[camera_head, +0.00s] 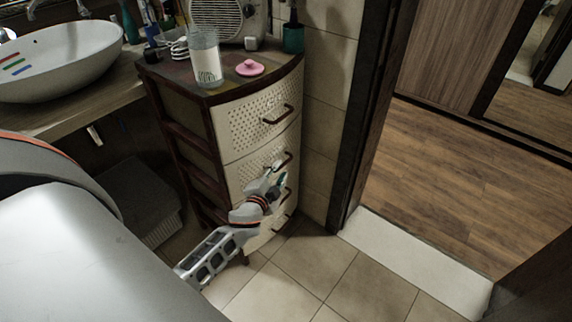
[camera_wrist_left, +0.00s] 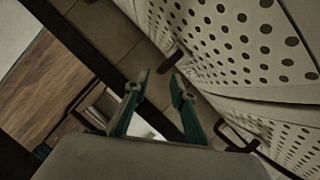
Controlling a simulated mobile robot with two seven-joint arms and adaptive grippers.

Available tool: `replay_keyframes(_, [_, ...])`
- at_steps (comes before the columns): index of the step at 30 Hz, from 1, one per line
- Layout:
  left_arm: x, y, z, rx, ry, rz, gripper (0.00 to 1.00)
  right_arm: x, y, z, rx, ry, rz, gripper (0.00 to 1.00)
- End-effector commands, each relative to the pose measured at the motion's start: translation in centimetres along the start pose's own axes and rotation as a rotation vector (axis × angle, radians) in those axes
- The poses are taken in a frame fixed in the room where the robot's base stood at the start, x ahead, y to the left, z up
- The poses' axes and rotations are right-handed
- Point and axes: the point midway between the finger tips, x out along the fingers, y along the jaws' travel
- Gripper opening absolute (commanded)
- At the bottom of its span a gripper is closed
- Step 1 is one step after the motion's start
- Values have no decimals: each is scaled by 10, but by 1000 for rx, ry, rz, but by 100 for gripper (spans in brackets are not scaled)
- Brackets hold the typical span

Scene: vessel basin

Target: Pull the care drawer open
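A drawer cabinet (camera_head: 200,130) with dark sides and cream perforated fronts stands at the centre of the head view. Its top drawer (camera_head: 250,118) has a dark handle (camera_head: 278,115), and more drawers with handles sit below. All fronts look closed. I cannot tell which one is the care drawer. My left gripper (camera_head: 277,182) is in front of the lower drawers, partly covering them. In the left wrist view its teal fingers (camera_wrist_left: 160,88) are apart with nothing between them. A dark handle (camera_wrist_left: 171,62) shows just beyond the fingertips. My right gripper is not in view.
A glass jar (camera_head: 206,62), a pink lidded item (camera_head: 249,68) and a radio (camera_head: 216,18) stand on the cabinet top. A sink basin (camera_head: 60,62) is at left. A dark door frame (camera_head: 362,110) stands right of the cabinet. Tiled floor (camera_head: 310,265) in front is clear.

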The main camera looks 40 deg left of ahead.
Motion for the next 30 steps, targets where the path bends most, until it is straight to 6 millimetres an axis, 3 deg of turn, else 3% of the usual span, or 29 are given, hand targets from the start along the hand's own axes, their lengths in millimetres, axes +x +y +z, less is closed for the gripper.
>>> replay_keyframes(10, [48, 2, 2, 2, -2, 2, 25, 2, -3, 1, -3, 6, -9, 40])
replay_keyframes(23, [57, 0, 0, 0, 0, 1, 25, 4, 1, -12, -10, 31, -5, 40])
replay_keyframes(26, [57, 0, 0, 0, 0, 1, 1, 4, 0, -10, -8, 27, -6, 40])
replay_keyframes(30, [57, 0, 0, 0, 0, 1, 0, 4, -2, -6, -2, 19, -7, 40])
